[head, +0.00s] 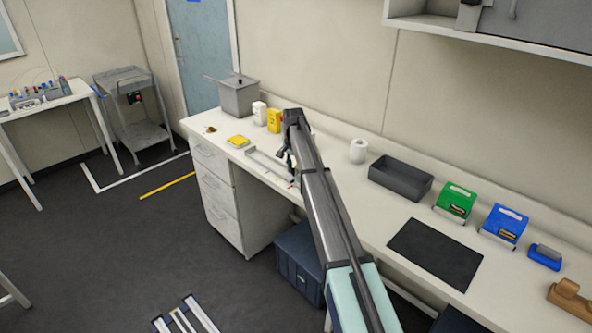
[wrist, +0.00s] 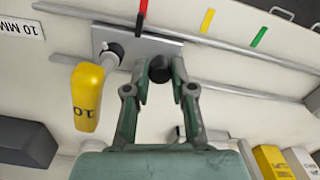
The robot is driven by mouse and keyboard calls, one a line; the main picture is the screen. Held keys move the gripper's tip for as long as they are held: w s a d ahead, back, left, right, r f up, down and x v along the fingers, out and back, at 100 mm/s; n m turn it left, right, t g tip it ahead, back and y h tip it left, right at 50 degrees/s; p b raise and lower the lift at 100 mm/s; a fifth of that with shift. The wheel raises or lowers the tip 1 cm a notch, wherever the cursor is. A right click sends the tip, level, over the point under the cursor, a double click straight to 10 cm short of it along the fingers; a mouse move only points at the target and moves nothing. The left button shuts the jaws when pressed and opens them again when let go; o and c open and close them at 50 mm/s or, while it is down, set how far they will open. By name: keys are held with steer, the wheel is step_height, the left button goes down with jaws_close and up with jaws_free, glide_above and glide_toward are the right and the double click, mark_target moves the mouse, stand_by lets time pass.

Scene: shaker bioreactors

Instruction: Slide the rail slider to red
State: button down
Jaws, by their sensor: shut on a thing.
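In the wrist view, a grey slider plate (wrist: 120,42) sits on a long thin rail (wrist: 240,46). A dark round knob (wrist: 160,67) stands on the plate. My gripper (wrist: 159,84) is shut on this knob, one finger on each side. A red mark (wrist: 141,16) lies beside the plate, slightly left of the knob. A yellow mark (wrist: 207,20) and a green mark (wrist: 259,37) lie further right, clear of the plate. In the head view, my gripper (head: 284,157) is over the counter by the rail (head: 265,165), and my arm partly hides the slider.
A yellow piece reading 10 (wrist: 88,97) hangs by a grey fitting on the plate's left. A dark box (wrist: 25,142) lies at lower left. Yellow and white containers (wrist: 272,162) stand at lower right. On the counter, a dark tray (head: 400,179) and black mat (head: 436,254) lie right of my arm.

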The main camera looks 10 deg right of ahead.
steer(key=c, duration=1)
jaws_free()
step_height(320, 180, up, 12)
